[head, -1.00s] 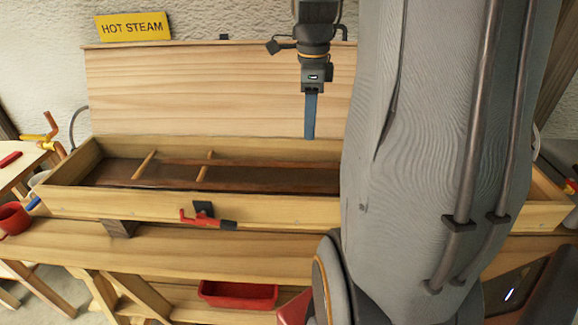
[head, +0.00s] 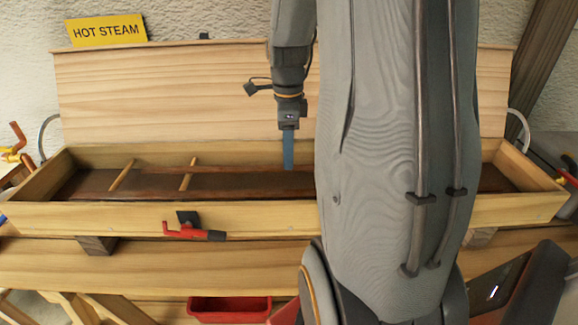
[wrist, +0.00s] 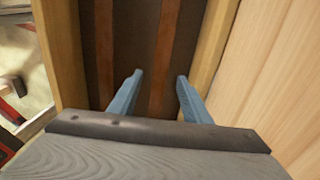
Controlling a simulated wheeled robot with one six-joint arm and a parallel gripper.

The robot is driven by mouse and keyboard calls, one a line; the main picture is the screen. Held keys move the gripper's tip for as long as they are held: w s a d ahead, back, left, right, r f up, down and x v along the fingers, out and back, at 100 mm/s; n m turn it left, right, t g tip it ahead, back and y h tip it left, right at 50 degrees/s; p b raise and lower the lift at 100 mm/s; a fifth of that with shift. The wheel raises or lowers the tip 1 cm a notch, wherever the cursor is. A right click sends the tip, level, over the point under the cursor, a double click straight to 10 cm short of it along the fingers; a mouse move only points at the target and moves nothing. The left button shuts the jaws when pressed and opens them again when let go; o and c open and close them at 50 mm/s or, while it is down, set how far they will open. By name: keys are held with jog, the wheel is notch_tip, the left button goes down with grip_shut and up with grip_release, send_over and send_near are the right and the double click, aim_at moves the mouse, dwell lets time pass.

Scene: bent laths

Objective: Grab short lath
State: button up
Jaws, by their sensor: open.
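Two narrow brown laths lie lengthwise in the open wooden steam box. The back lath (head: 235,170) also shows in the wrist view (wrist: 167,50), as does the front lath (wrist: 103,45). I cannot tell which is the short one; my arm hides part of the box in the head view. My gripper (head: 288,167) points down into the box over the back lath. Its blue fingers are open and empty in the wrist view (wrist: 160,76), one on each side of the back lath's line. I cannot tell how far above it they are.
The box's front wall (head: 120,216) and raised lid (head: 160,95) flank the gripper. Two pale sticks (head: 121,175) (head: 188,174) cross the box on the left. A red-handled clamp (head: 190,231) sits on the front wall. A red bin (head: 228,309) is below.

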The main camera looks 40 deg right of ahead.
jog(key=shift+f, duration=1.25)
jog(key=shift+c, duration=0.5)
grip_shut()
